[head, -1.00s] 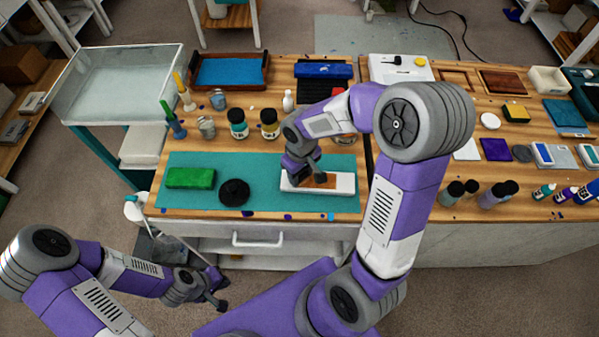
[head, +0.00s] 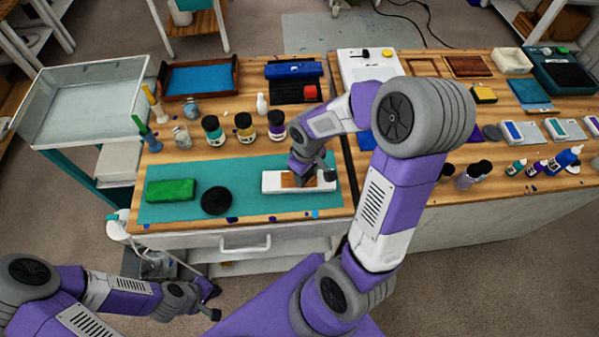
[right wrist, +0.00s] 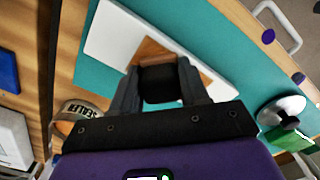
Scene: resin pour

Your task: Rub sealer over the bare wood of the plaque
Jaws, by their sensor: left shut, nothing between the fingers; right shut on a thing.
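The plaque (head: 270,182) is a white board lying flat on the teal mat, with a brown bare-wood patch (head: 290,181) showing left of my right gripper (head: 310,181). In the right wrist view, the fingers of my right gripper (right wrist: 160,82) are shut on a dark pad (right wrist: 161,88), over the plaque (right wrist: 117,35). The brown patch (right wrist: 150,50) shows beside the pad; whether the pad touches it is unclear. A can labelled sealer (right wrist: 82,108) stands nearby; my arm hides it in the head view. My left gripper (head: 212,302) is shut and empty, low in front of the bench.
On the teal mat (head: 245,175) lie a green block (head: 170,190) and a black round thing (head: 216,201). A glass-sided tray (head: 85,105) stands at left. The mat between is clear.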

